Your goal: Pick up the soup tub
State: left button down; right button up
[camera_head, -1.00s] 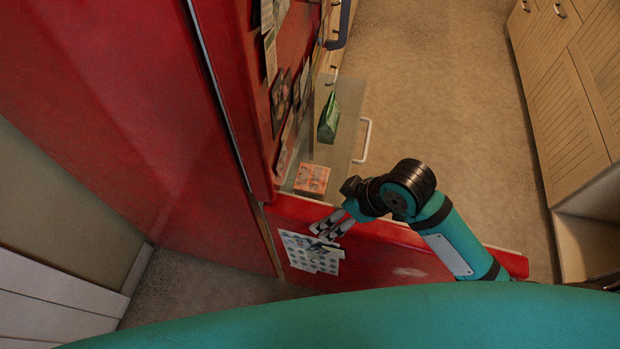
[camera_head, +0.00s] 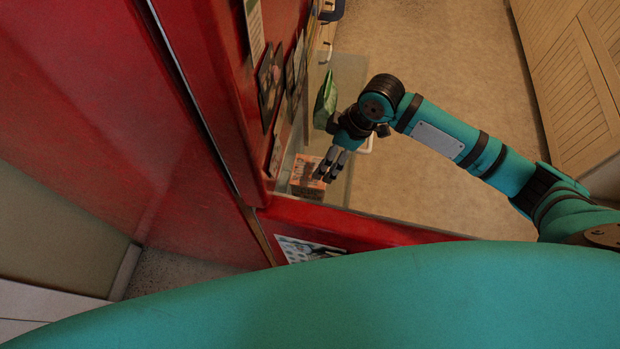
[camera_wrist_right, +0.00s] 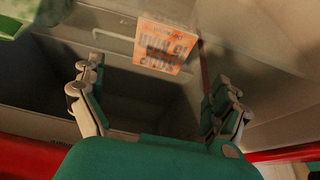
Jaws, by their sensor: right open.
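The soup tub, an orange and white printed box (camera_head: 303,170), sits at the near left of a clear drawer in the red fridge. In the right wrist view the tub (camera_wrist_right: 166,46) shows its lettering upside down, ahead of the fingers. My right gripper (camera_head: 327,171) is above the drawer, just right of the tub, and partly covers it in the head view. In the right wrist view its fingers (camera_wrist_right: 160,88) are spread wide and empty, with the tub beyond them and no visible contact. My left gripper is not in view.
A green bag (camera_head: 325,100) stands farther back in the clear drawer (camera_head: 352,75). The red fridge front (camera_head: 350,228) runs close below my right arm, and the fridge side with notes rises on the left. Open floor (camera_head: 450,60) lies to the right, with wooden cabinets (camera_head: 580,70) beyond.

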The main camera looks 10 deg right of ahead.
aim_at(311, 171)
jog(key=x, duration=0.9)
jog(key=shift+s+a+f, duration=0.1)
jog(key=shift+f, duration=0.25)
jog(key=c, duration=1.5)
jog(key=shift+r, duration=0.1)
jog(key=shift+c, duration=0.2)
